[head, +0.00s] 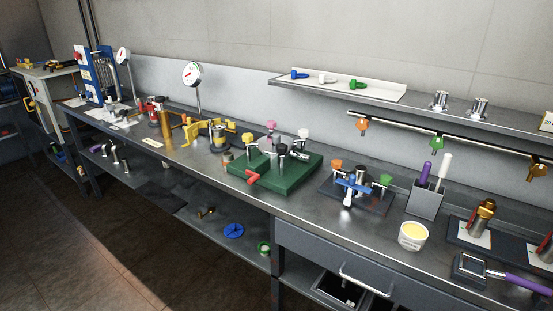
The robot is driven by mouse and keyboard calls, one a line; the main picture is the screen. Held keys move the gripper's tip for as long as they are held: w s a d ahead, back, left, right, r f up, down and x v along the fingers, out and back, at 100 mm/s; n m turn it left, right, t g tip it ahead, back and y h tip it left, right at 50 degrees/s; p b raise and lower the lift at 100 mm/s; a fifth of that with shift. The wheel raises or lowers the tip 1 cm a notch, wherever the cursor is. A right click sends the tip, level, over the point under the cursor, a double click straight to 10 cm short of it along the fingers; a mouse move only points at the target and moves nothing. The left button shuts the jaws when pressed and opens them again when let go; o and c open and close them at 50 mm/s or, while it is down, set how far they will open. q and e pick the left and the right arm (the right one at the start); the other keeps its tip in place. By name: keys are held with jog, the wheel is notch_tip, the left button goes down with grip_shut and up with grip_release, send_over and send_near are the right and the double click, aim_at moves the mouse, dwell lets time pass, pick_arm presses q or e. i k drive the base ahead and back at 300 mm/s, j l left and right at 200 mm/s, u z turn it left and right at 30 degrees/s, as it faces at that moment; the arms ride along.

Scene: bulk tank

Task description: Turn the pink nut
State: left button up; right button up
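The pink nut (271,125) is a small pink piece at the back of a green block fixture (292,180) on the bench. It appears to sit on top of a post beside a silver round part (270,146). A yellow nut (247,138) stands to its left, a white nut (302,133) to its right, and a black one (282,149) in front. A red-handled piece (252,175) lies at the fixture's front left. Neither of my grippers is in view.
Yellow clamps (208,132) stand left of the fixture, and a dark plate with blue, orange and green parts (356,196) stands right. A holder (425,202) and white tub (413,236) are farther right. A shelf (340,87) and rail overhang the back. Bench in front of the fixture is clear.

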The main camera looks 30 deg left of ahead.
aim_at(271, 124)
jog(key=i+j+u, duration=0.15)
jog(key=j, duration=0.35)
jog(key=i+j+u, duration=0.1)
jog(key=i+j, duration=0.3)
jog(key=i+j+u, duration=0.15)
jog(key=i+j, duration=0.15)
jog(key=j, duration=0.2)
